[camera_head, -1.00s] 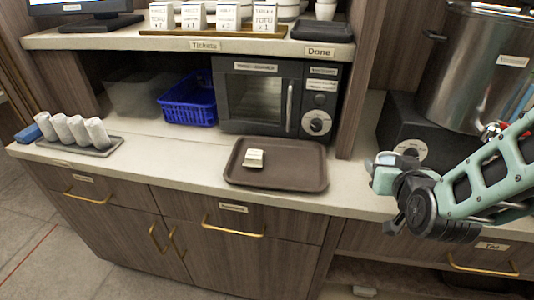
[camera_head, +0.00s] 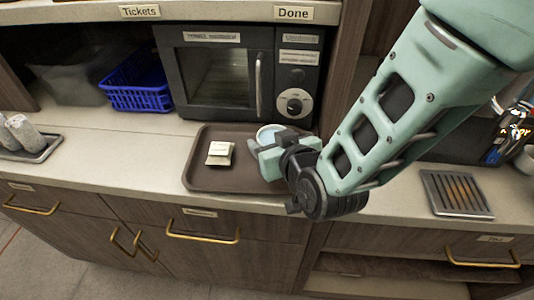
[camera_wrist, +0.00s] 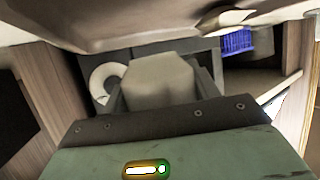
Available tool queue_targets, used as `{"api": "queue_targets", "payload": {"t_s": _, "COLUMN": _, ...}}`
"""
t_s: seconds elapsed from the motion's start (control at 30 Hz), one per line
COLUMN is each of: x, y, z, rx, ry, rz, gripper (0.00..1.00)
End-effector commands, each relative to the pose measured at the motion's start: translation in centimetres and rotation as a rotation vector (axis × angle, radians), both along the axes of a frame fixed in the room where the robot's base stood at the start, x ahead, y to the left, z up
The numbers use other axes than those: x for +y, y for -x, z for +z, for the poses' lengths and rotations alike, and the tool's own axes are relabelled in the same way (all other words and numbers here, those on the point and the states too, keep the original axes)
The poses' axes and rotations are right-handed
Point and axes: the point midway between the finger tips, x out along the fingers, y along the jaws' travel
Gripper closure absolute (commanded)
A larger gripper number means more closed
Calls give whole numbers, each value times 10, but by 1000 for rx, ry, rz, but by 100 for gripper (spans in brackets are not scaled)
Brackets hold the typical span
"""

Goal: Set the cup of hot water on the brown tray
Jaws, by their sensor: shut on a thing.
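The brown tray (camera_head: 203,178) lies on the counter in front of the microwave, with a small cream card or packet (camera_head: 220,153) on it. A pale cup (camera_head: 267,132) with a light rim shows over the tray's right part. My gripper (camera_head: 272,152) is shut on the cup and hides its lower part and the tray's right front corner. I cannot tell whether the cup's base touches the tray. In the wrist view a pale block-like shape (camera_wrist: 160,78) fills the middle between the fingers; the cup's contents do not show.
The microwave (camera_head: 222,75) stands close behind the tray, under the shelf. A blue basket (camera_head: 138,82) is to its left. A holder with rolled napkins (camera_head: 38,150) is at the far left. Counter left of the tray is clear. A slatted drip grate (camera_head: 457,193) lies at right.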

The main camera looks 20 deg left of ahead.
Motion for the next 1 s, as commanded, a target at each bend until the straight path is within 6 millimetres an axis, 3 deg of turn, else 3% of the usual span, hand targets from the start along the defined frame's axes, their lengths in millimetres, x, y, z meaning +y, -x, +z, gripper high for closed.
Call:
{"api": "queue_targets", "payload": {"t_s": 0.37, "x": 0, "y": 0, "z": -42, "rx": 0, "ry": 0, "rz": -1, "gripper": 68}}
{"api": "queue_targets", "payload": {"t_s": 0.8, "x": 0, "y": -1, "z": -50, "rx": -2, "ry": -2, "rz": 0, "gripper": 68}}
{"api": "queue_targets", "payload": {"t_s": 0.83, "x": 0, "y": -1, "z": -50, "rx": -1, "ry": -1, "rz": 0, "gripper": 37}}
{"api": "queue_targets", "payload": {"t_s": 0.9, "x": 0, "y": 0, "z": -49, "rx": -1, "ry": -1, "rz": 0, "gripper": 18}}
{"api": "queue_targets", "payload": {"t_s": 1.0, "x": 0, "y": 0, "z": -49, "rx": -1, "ry": -1, "rz": 0, "gripper": 18}}
